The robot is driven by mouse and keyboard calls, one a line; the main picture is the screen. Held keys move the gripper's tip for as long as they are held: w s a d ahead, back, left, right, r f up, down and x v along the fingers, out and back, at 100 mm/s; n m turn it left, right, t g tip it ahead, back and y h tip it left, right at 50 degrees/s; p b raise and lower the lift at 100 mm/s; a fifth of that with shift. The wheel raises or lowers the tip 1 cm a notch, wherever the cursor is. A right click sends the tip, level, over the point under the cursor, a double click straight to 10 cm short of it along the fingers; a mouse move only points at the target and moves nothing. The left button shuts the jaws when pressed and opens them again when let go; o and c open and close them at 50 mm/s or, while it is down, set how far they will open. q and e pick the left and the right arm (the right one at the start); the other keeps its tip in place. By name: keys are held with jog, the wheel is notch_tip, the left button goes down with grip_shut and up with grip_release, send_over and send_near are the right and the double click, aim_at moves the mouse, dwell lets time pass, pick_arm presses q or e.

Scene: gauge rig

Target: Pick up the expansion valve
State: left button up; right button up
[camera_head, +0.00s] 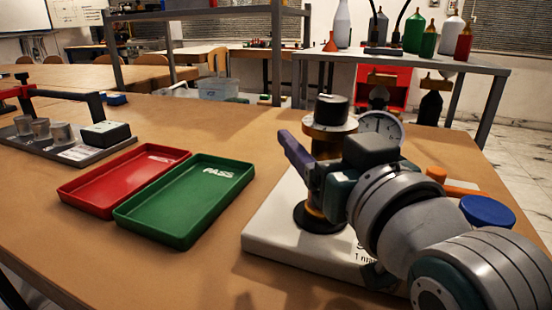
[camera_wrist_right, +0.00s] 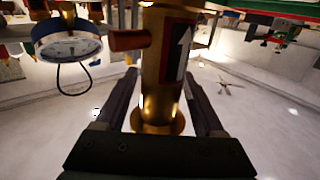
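The expansion valve appears to be the upright brass body with a black top cap (camera_head: 331,111). It stands on a dark round foot on the white gauge rig base (camera_head: 265,228). In the right wrist view the brass body (camera_wrist_right: 162,50) has a dark label with a white arrow. My right gripper (camera_head: 305,160) is at the valve's body. Its fingers (camera_wrist_right: 162,92) stand either side of the brass, with narrow gaps showing beside it. The right arm hides part of the valve and base. My left gripper is out of view.
A dial gauge (camera_head: 381,131) stands close behind the valve. A green PASS tray (camera_head: 185,239) and a red tray (camera_head: 83,205) lie to the left. A blue round cap (camera_head: 487,211) is at the right. Bare table lies in front of the trays.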

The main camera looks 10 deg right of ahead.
grip_shut()
dwell(0.3)
jog(key=shift+r, duration=0.15)
